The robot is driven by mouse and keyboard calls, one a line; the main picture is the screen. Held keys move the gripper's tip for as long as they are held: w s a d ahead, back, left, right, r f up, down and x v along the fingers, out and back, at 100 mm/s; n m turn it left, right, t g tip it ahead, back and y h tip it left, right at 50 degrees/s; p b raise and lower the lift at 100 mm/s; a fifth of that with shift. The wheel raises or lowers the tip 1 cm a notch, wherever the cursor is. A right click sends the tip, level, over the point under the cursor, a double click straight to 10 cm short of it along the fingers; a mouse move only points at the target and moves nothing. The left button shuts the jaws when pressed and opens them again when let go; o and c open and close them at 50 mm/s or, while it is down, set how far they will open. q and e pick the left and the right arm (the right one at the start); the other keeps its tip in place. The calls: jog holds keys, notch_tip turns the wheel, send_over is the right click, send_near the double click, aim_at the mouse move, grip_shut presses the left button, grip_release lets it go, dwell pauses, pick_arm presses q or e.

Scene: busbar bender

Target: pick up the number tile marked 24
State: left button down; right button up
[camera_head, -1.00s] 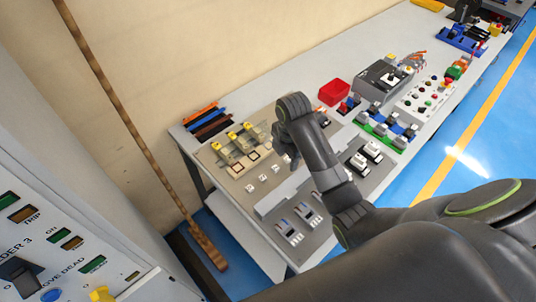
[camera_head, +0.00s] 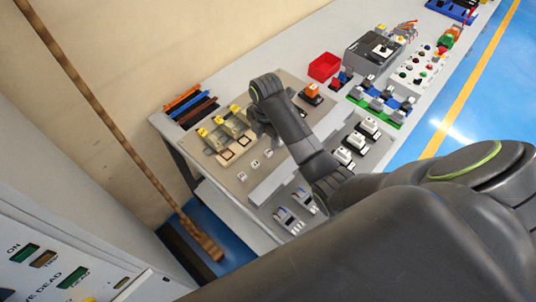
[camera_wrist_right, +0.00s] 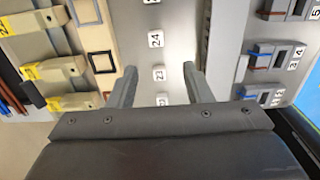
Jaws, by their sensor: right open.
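The number tile marked 24 (camera_wrist_right: 155,39) is a small white square on a beige board in the right wrist view. It lies ahead of my right gripper (camera_wrist_right: 159,68), roughly midway across between its two fingers. The gripper is open, with nothing held in it. The tile marked 23 (camera_wrist_right: 158,74) shows between the fingertips, and another tile (camera_wrist_right: 162,100) lies closer to the palm. In the head view my right gripper (camera_head: 262,130) hangs over the board beside the row of white tiles (camera_head: 254,164); their numbers are too small to read there. My left gripper is not in view.
Beige blocks with yellow labels (camera_wrist_right: 55,70) and a dark square frame (camera_wrist_right: 103,61) lie left of the tiles. A grey raised bar (camera_wrist_right: 225,45) and grey switches (camera_wrist_right: 268,55) lie right. A red bin (camera_head: 324,67) stands farther along the table.

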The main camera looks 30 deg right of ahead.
aim_at(266, 154)
jog(key=shift+s+f, duration=0.1)
jog(key=shift+f, duration=1.6)
jog(key=f, duration=0.1)
jog(key=f+p, duration=0.1)
jog(key=f, duration=0.1)
jog(key=shift+w+f, duration=0.35)
jog(key=shift+f, duration=0.05)
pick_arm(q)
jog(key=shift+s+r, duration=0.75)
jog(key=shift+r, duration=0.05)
pick_arm(e)
jog(key=shift+f, duration=0.4)
grip_shut()
